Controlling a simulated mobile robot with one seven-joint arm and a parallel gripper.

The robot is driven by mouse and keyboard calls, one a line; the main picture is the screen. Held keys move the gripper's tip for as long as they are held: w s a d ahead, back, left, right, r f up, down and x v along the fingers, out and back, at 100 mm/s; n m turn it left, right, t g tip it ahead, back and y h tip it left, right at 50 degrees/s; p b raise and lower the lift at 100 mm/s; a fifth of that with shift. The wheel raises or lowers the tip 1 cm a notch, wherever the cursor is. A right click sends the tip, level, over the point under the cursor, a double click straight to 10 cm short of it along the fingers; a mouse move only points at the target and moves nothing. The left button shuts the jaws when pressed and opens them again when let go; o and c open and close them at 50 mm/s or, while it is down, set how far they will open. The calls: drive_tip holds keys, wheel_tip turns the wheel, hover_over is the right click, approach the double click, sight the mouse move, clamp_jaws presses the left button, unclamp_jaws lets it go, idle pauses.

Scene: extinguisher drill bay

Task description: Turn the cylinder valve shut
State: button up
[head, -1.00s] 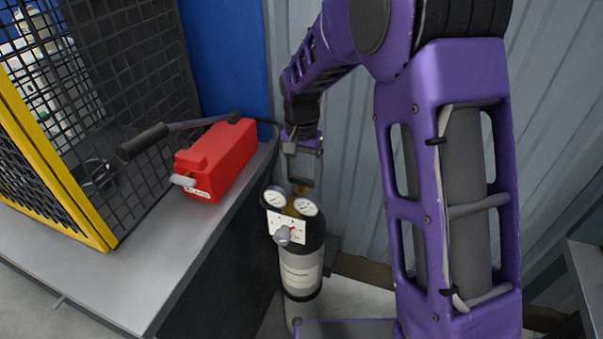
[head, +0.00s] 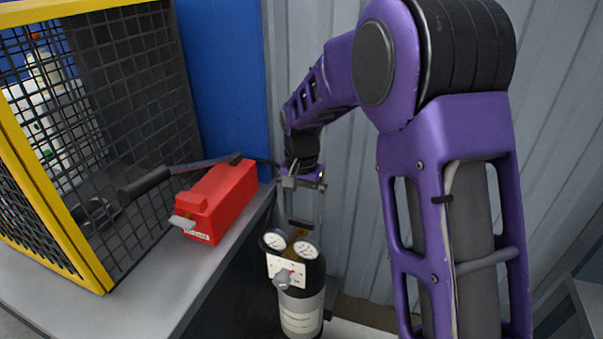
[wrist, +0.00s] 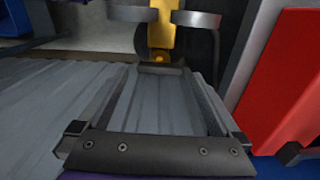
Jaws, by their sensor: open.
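The cylinder (head: 302,312) is dark with a pale label band and stands upright beside the bench. Two round gauges, left (head: 274,240) and right (head: 306,249), sit at its top above a white panel (head: 286,270) with a grey knob (head: 282,281). The brass valve (head: 300,232) shows small between and behind the gauges; it also shows in the wrist view (wrist: 161,32), between the gauge rims. My gripper (head: 303,221) points down just above the brass part, open and empty; its fingertips show in the wrist view (wrist: 161,69). I cannot tell whether they touch the brass.
A red box (head: 220,203) lies on the grey bench (head: 150,300) left of the cylinder, with a dark-handled bar (head: 145,186) behind it. A yellow-framed mesh cage (head: 60,215) stands further left. A corrugated wall (head: 345,235) is close behind my gripper.

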sight(301, 220)
wheel_tip(301, 220, up, 15)
drive_tip(key=p, duration=0.1)
drive_tip(key=shift+r, duration=0.15)
